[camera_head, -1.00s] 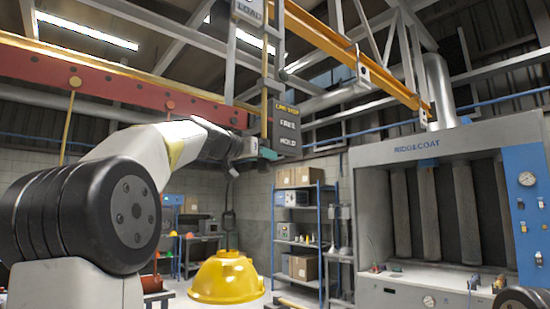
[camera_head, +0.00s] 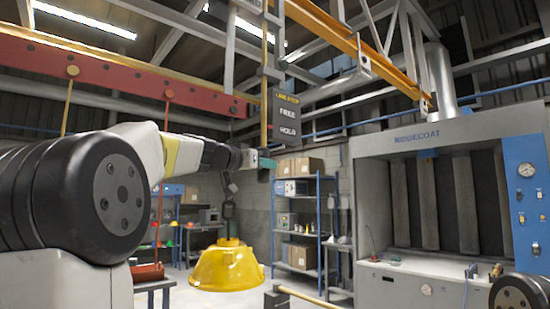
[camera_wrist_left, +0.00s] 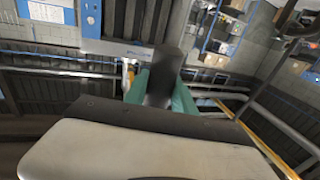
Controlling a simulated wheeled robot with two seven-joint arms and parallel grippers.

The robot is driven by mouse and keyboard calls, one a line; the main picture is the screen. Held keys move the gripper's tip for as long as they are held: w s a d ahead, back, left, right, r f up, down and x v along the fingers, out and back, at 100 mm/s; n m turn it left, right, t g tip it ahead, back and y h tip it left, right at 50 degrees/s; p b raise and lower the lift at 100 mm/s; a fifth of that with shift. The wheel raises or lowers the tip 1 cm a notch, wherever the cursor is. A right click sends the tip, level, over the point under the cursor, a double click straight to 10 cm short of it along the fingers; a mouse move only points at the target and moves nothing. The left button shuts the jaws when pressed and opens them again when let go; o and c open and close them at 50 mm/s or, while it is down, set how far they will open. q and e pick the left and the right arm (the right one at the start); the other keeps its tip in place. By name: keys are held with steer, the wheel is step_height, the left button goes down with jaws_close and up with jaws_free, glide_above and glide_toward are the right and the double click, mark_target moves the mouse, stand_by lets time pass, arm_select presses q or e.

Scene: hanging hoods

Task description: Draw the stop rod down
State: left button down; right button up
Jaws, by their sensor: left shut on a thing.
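My left gripper (camera_head: 264,163) is shut at the rod's lower end, below the level of the HOLD lettering. Its teal fingers close on a dark grip (camera_wrist_left: 164,78), seen in the left wrist view. The fingers partly hide the grip in the head view. My right gripper is out of view.
A yellow hood (camera_head: 227,267) hangs below and left of the gripper. A red beam (camera_head: 120,88) and an orange rail (camera_head: 350,45) run overhead. Blue shelving (camera_head: 300,220) stands behind, and a grey spray booth (camera_head: 420,150) stands at right.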

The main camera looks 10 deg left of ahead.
arm_select(q)
steer(key=shift+f, duration=0.35)
steer(key=c, duration=1)
jaws_free()
steer(key=shift+c, duration=0.2)
steer(key=shift+r, duration=0.15)
steer(key=v, duration=0.7)
steer(key=shift+s, duration=0.4)
steer(key=shift+a, duration=0.15)
